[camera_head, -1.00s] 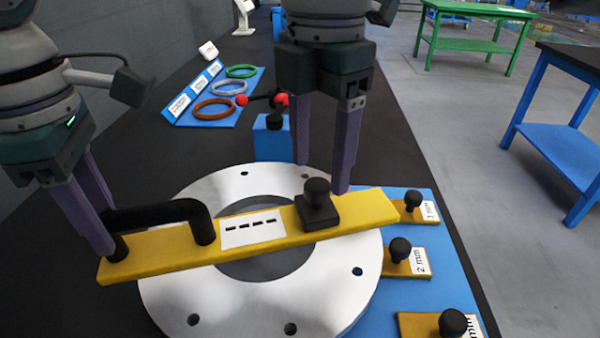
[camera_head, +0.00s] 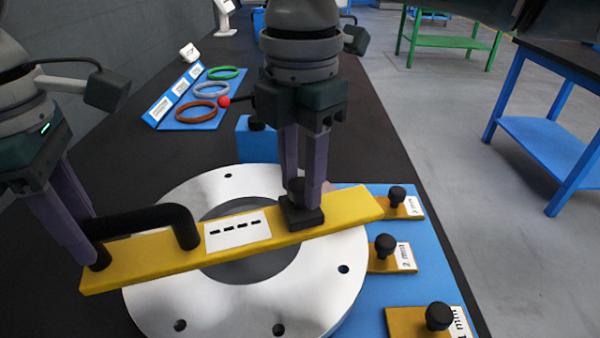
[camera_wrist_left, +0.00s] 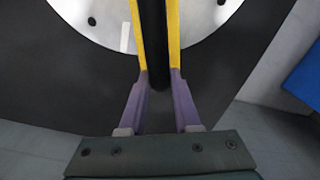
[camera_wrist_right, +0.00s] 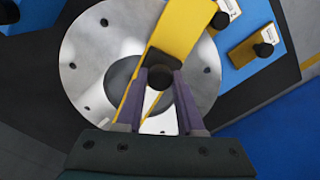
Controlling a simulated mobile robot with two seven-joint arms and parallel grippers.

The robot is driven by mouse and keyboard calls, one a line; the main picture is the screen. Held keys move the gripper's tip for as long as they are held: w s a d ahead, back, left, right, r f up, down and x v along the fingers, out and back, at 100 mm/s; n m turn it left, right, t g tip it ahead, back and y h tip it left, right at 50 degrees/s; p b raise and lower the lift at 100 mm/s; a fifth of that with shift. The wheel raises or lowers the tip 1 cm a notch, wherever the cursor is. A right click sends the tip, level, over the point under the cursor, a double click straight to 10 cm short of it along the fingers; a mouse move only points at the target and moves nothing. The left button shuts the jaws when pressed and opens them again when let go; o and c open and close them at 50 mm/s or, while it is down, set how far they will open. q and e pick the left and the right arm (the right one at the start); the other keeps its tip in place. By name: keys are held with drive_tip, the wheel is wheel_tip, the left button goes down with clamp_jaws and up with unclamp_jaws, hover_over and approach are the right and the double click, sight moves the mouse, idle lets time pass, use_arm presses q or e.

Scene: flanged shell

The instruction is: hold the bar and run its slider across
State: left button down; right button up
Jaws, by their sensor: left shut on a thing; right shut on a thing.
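The yellow bar (camera_head: 345,207) lies across the top of the silver flange (camera_head: 160,300), tilted a little up to the right. It bears a white label with dark dashes and a black handle (camera_head: 140,220) at its left end. My left gripper (camera_head: 95,255) is shut on the handle; the handle also shows between its fingers in the left wrist view (camera_wrist_left: 153,50). The black slider (camera_head: 303,217) sits on the bar right of the label. My right gripper (camera_head: 302,195) is shut on the slider's knob, which shows in the right wrist view (camera_wrist_right: 159,77).
Yellow gauge plates with black knobs, one marked 2 mm (camera_head: 390,255), lie on a blue board (camera_head: 350,300) at right. A blue block (camera_head: 257,143) stands behind the flange. A blue tray (camera_head: 200,122) with coloured rings lies farther back.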

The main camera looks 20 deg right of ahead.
clamp_jaws()
idle(0.8)
